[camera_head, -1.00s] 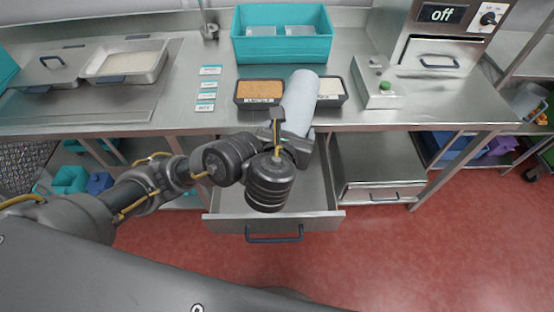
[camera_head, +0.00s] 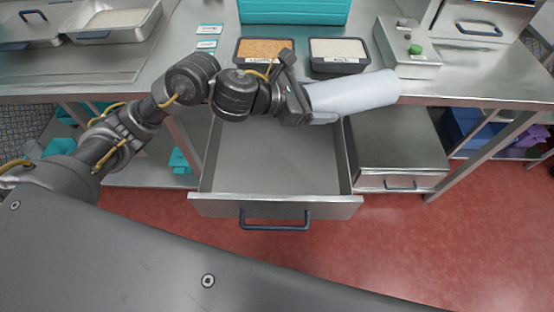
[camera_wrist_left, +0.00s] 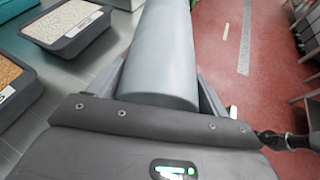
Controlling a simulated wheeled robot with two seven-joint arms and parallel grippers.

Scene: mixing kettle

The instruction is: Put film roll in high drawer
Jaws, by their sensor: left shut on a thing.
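The film roll (camera_head: 355,92) is a pale grey-blue cylinder. My left gripper (camera_head: 318,100) is shut on one end of it and holds it sideways, pointing right, in front of the counter's edge. In the left wrist view the film roll (camera_wrist_left: 165,50) stretches away between the two fingers (camera_wrist_left: 162,90). The high drawer (camera_head: 275,160) under the counter is pulled open and its visible inside is empty. Its front with a dark handle (camera_head: 275,222) faces me. The roll is above the drawer's back right part and reaches past its right side. My right gripper is not in view.
Two dark trays, one with orange-brown grains (camera_head: 265,50) and one with pale grains (camera_head: 338,50), stand near the counter edge. A control box with a green button (camera_head: 410,50) is right of them. A lower closed drawer unit (camera_head: 400,155) sits right of the open drawer.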

